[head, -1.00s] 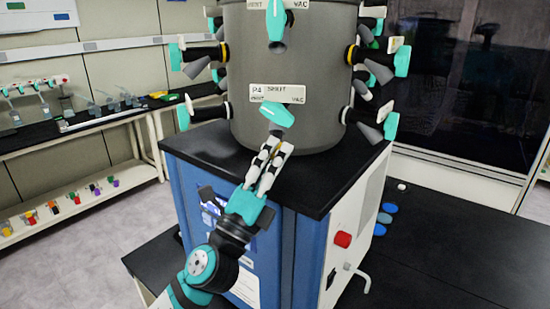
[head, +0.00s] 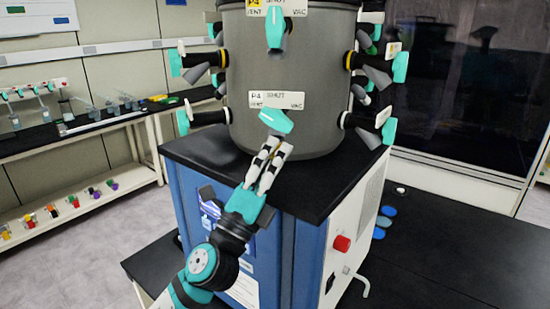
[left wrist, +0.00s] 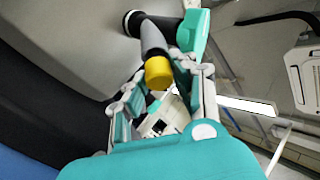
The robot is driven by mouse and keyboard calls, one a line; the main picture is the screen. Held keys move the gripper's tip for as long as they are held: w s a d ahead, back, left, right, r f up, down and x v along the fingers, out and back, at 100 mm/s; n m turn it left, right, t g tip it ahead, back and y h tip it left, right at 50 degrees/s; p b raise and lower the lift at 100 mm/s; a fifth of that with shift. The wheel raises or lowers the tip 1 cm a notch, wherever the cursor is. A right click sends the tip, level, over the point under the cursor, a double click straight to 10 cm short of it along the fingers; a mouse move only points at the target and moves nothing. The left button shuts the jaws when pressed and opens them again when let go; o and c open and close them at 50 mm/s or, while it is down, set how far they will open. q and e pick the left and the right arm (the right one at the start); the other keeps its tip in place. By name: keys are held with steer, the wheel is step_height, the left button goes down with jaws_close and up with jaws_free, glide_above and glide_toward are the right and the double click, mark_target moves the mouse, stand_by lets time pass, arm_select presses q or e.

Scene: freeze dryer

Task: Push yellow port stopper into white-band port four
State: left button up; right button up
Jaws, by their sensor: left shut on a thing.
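The yellow port stopper (left wrist: 158,72) sits at the open end of a grey port tube (left wrist: 152,40) in the left wrist view. It looks in line with the tube, but how deep it is cannot be told. This port has a white band (left wrist: 127,22) and a teal valve handle (left wrist: 193,33). In the head view it is the lower front port, with its teal handle (head: 276,120) under the P4 label (head: 277,100). My left gripper (head: 273,150) reaches up under the handle, shut on the stopper, its fingers beside it. My right gripper is out of view.
The grey drum (head: 300,70) carries several more ports with teal handles at both sides. It stands on a black-topped blue cabinet (head: 185,215) with a red knob (head: 342,243). A side bench (head: 75,125) stands at the left.

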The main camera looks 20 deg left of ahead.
arm_select(q)
steer(key=shift+a+r, duration=0.15)
steer(key=shift+r, duration=0.1)
steer(key=o, duration=0.6)
steer(key=shift+w, duration=0.1)
steer(key=shift+c, duration=0.2)
steer(key=o, duration=0.5)
steer(key=shift+w+f, duration=0.1)
steer(key=shift+f, duration=0.05)
steer(key=shift+c, duration=0.2)
steer(key=shift+f, duration=0.1)
steer(key=v, duration=1.2)
